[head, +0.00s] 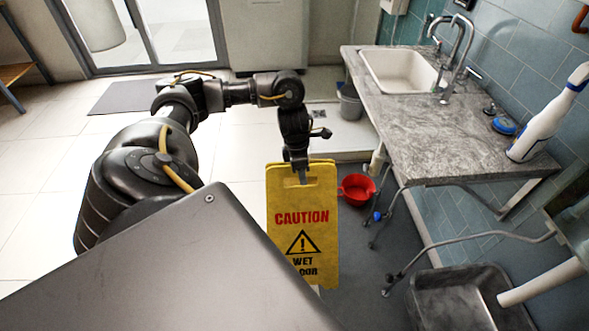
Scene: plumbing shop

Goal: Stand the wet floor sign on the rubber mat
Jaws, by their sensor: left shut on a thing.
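The yellow wet floor sign (301,240) hangs upright in front of me, with "CAUTION" and a warning triangle on its face. My left gripper (301,174) is shut on its top edge at the handle slot. A flat dark grey mat (125,97) lies on the pale tiles before the glass door, at the far left, well away from the sign. My right gripper is out of view.
A stone counter (450,135) with a white sink (402,72) stands at the right on metal legs. A red bucket (356,188) sits on dark flooring just behind the sign. A dark tub (465,300) is at the lower right. Pale tiles at the left are clear.

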